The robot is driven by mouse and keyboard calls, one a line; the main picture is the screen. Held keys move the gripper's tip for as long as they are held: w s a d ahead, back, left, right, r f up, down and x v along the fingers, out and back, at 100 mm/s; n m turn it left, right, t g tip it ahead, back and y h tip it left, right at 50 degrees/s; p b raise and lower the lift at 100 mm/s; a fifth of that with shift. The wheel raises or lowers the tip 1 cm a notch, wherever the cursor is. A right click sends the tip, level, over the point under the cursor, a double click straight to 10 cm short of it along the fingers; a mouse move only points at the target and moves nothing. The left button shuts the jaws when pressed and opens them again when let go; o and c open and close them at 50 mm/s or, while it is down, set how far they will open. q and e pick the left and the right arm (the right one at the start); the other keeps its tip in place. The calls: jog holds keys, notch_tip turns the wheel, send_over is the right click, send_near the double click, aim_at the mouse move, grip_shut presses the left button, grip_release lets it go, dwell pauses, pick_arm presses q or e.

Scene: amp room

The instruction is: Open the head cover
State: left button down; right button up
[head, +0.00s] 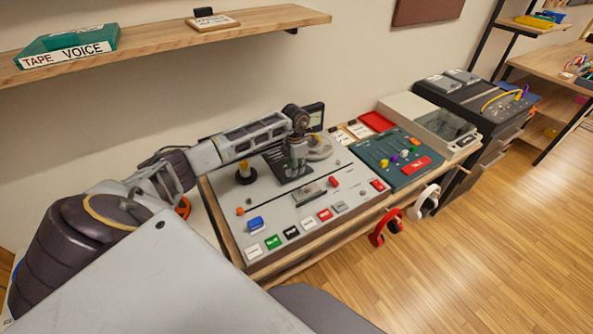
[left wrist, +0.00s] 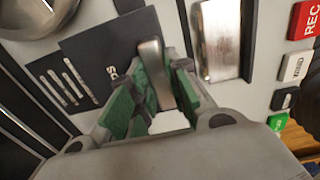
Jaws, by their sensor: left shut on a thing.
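The tape machine (head: 273,208) is a pale deck with a row of coloured buttons along its front. A dark plate (head: 275,160), which looks like the head cover, lies in its middle; it also shows in the left wrist view (left wrist: 90,62) with pale slots and partly hidden lettering. A metal tab (left wrist: 151,58) stands up at the plate's right side. My left gripper (head: 296,172) reaches down over the plate. In the left wrist view, its green-padded fingers (left wrist: 155,92) are shut on the tab. My right gripper is out of view.
A silvery block (head: 310,193) sits in a dark slot close to the fingers. A teal mixer (head: 397,160) stands to the right. A wooden shelf (head: 160,42) hangs above.

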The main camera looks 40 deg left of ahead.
pick_arm(q)
jog(key=c, duration=1.4)
grip_release()
jog(key=shift+o, duration=0.2)
notch_tip(320, 180, up, 12)
